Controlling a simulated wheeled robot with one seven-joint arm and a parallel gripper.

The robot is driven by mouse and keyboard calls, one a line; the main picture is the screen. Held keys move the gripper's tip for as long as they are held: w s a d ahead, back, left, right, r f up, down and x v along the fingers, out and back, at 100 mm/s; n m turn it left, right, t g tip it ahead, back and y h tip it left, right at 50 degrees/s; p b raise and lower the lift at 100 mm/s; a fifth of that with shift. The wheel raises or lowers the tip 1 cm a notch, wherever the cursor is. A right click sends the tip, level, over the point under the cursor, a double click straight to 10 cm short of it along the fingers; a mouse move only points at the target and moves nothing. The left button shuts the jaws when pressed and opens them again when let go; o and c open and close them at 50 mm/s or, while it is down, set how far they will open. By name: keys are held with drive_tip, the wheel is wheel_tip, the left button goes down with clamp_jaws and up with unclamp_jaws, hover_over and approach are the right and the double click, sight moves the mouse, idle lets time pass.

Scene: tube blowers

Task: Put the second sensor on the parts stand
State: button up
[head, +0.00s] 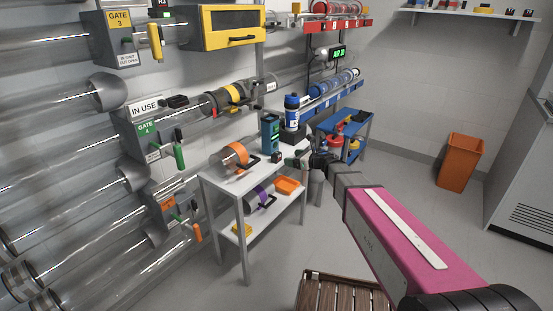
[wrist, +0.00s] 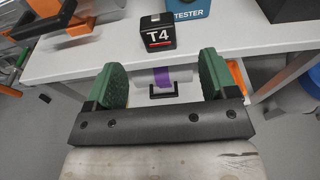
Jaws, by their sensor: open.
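A small black cube marked T4 (wrist: 158,34) sits on the white table's top near its front edge; in the head view it is a small dark block (head: 277,157). No label in view says "sensor", so I cannot tell whether this cube is the second sensor. The white two-level table (head: 208,186) stands against the wall; I cannot tell if it is the parts stand. My gripper (wrist: 160,82) is open and empty, its green fingers apart, just short of the table edge with the cube beyond them. In the head view my gripper (head: 299,160) is at the table's right end.
A blue tester (wrist: 187,8) stands behind the cube. A slatted wooden crate (head: 340,292) and orange bin (head: 460,162) stand on open floor.

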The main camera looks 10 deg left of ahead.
sight(279, 155)
drive_tip(key=x, duration=0.4)
drive_tip(key=shift+w+a, duration=0.15)
drive_tip(key=shift+a, duration=0.05)
drive_tip(key=shift+f+x, duration=0.15)
drive_tip(key=shift+x, duration=1.15)
drive_tip(key=shift+f+x, duration=0.15)
drive_tip(key=shift+x, duration=1.2)
drive_tip(key=c, duration=1.1)
drive_tip(key=shift+r, duration=0.1)
